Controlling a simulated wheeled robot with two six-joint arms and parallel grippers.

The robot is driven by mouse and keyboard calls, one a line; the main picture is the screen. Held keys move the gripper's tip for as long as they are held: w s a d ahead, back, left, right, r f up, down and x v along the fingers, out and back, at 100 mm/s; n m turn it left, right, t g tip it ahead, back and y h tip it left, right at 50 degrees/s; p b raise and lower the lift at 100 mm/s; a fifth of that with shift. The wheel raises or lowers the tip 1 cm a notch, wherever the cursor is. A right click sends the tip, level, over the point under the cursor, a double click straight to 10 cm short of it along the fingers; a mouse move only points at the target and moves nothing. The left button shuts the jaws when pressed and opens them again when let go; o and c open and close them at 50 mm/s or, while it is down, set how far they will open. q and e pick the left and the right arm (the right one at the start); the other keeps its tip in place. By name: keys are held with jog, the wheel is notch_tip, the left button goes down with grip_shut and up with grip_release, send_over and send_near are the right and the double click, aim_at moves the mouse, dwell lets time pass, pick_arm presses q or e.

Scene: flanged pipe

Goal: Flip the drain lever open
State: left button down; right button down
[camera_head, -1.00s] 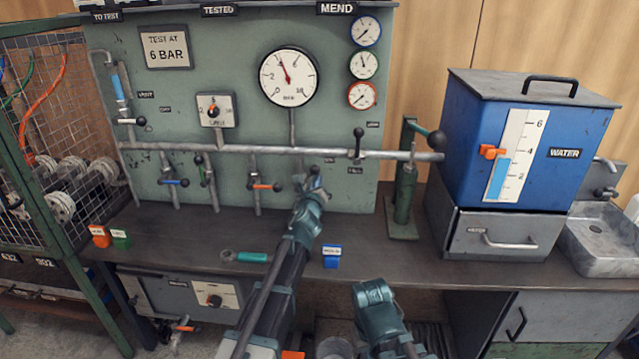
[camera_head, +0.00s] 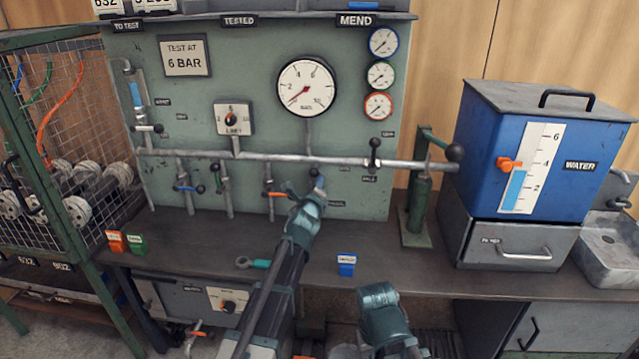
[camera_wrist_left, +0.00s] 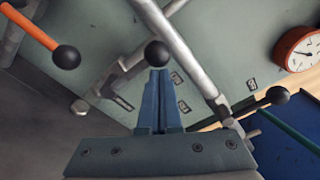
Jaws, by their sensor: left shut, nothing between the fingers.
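A lever with a black ball knob (camera_head: 315,173), which I take for the drain lever, is low on the green test board, right of the orange-handled valve. Its label is too small to read. In the wrist view its knob (camera_wrist_left: 157,53) sits right at my fingertips, and its grey handle runs down to the left. My left gripper (camera_head: 300,190) is shut and empty beside the knob; the wrist view shows its blue fingers (camera_wrist_left: 158,78) together. I cannot tell whether they touch the knob. My right arm shows at bottom centre, but its jaws do not.
A large dial gauge (camera_head: 305,88) reads near its low end. A horizontal pipe (camera_head: 260,157) with several valves crosses the board. A green hand pump (camera_head: 420,205) and blue water tank (camera_head: 530,150) stand to the right.

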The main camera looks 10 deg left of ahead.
dwell(0.6)
pick_arm(q)
jog(key=s, duration=1)
jog(key=shift+a+r, duration=0.2)
pick_arm(e)
jog(key=shift+s+r, duration=0.2)
jog(key=shift+s, duration=0.3)
